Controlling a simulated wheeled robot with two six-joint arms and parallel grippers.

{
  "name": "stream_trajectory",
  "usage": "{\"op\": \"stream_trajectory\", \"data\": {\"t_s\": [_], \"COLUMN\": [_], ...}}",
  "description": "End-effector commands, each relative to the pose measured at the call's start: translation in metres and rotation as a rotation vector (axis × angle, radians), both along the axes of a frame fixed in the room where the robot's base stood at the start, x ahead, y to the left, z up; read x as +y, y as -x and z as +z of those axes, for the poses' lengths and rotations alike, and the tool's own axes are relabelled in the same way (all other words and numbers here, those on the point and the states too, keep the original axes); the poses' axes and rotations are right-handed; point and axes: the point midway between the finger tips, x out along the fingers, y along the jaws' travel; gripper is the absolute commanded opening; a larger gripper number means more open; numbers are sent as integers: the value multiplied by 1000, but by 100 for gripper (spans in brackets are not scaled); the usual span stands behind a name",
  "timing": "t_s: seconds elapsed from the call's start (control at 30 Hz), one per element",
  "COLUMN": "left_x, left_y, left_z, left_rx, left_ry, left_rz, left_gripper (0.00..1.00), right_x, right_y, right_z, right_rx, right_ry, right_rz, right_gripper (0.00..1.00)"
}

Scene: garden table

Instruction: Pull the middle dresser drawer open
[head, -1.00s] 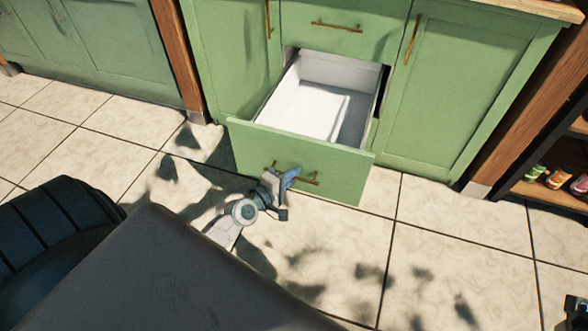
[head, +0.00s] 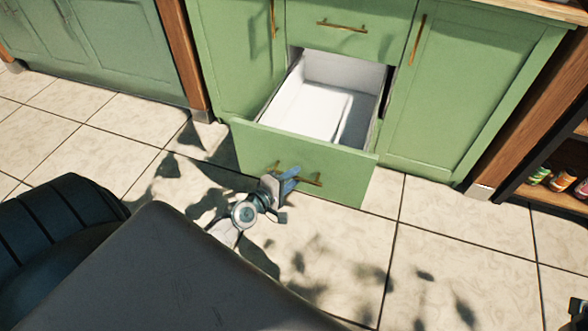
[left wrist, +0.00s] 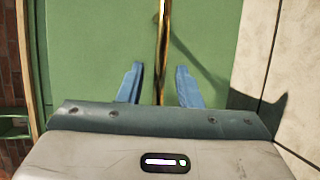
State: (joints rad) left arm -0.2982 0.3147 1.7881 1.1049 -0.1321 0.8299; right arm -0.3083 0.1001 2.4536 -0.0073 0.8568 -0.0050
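The green dresser's drawer (head: 305,160) below the top drawer stands far out, and its white, empty inside shows. Its brass handle (head: 312,182) is on the front panel; it also shows in the left wrist view as an upright brass bar (left wrist: 162,45). My left gripper (head: 290,180) is at this handle. In the left wrist view its two blue fingers (left wrist: 158,85) stand apart, one on each side of the bar, with gaps to both. Only a small dark part, perhaps of my right gripper, shows at the head view's lower right edge; its fingers cannot be made out.
The top drawer (head: 345,12) above is shut. Cabinet doors (head: 465,90) on both sides are shut. A dark shelf (head: 545,195) with small colourful items (head: 560,181) stands at the right. The tiled floor (head: 450,245) before the dresser is clear.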

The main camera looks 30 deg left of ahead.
Motion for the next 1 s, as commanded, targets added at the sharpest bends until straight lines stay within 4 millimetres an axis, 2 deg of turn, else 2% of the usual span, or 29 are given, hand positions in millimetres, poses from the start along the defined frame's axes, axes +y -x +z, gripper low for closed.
{"op": "stream_trajectory", "data": {"t_s": [0.3,0.5,0.7,1.0], "left_x": [9,14,16,16], "left_y": [57,84,95,96], "left_z": [9,14,18,18], "left_rx": [4,2,-1,0], "left_ry": [-2,0,0,1], "left_rz": [-2,0,0,1], "left_gripper": [32,32,32,32], "right_x": [0,0,0,0], "right_y": [1,1,0,0], "right_z": [-4,-6,-4,-1], "right_rx": [17,20,11,-4], "right_ry": [1,1,1,0], "right_rz": [0,0,0,0], "right_gripper": [36,36,36,36]}}
